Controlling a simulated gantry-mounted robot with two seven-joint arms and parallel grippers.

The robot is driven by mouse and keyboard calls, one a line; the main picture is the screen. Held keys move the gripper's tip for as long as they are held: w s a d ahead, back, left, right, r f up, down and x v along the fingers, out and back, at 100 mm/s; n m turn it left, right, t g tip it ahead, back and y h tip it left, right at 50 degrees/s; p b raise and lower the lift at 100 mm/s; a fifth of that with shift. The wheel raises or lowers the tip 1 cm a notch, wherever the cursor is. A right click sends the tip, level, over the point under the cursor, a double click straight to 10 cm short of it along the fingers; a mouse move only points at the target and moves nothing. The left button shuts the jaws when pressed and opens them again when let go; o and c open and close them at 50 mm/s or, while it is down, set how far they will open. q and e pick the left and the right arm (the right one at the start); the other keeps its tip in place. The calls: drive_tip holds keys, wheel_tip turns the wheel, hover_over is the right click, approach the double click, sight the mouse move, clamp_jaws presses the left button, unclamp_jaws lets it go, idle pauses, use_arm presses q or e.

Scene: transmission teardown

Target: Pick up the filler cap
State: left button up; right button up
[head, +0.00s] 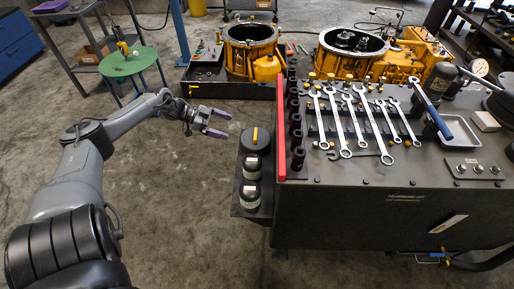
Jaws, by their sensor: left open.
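A round black cap with a yellow bar on top (256,137) sits at the back of a narrow side shelf on the left of the dark workbench; it looks like the filler cap. My left gripper (222,123) has purple-tipped fingers, spread apart with nothing between them. It hangs over the floor to the left of the cap, apart from it. My right gripper is not in view.
A red bar (282,125) edges the dark workbench (400,205), which carries several wrenches. A yellow housing (250,50) stands behind. A green stool (128,62) stands far left.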

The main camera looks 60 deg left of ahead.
sight(250, 137)
use_arm(q)
drive_tip(key=b+x, duration=0.1)
drive_tip(key=x, duration=0.1)
drive_tip(key=b+x, duration=0.1)
drive_tip(key=x, duration=0.1)
drive_tip(key=b+x, duration=0.2)
drive_tip(key=shift+w+a+f, duration=0.25)
drive_tip(key=shift+a+f, duration=0.05)
drive_tip(key=shift+f, duration=0.15)
drive_tip(key=shift+w+f+b, duration=0.2)
drive_tip(key=shift+w+b, duration=0.1)
drive_tip(key=shift+b, duration=0.05)
drive_tip(key=b+x, duration=0.3)
drive_tip(key=shift+w+d+f, duration=0.15)
drive_tip(key=shift+w+d, duration=0.05)
drive_tip(key=shift+w, duration=0.05)
drive_tip(key=shift+w+d+b, duration=0.25)
drive_tip(key=shift+w+b, duration=0.05)
drive_tip(key=shift+w, duration=0.05)
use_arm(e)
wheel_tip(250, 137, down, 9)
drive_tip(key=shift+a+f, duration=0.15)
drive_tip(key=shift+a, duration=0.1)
use_arm(q)
drive_tip(key=shift+c, duration=0.3)
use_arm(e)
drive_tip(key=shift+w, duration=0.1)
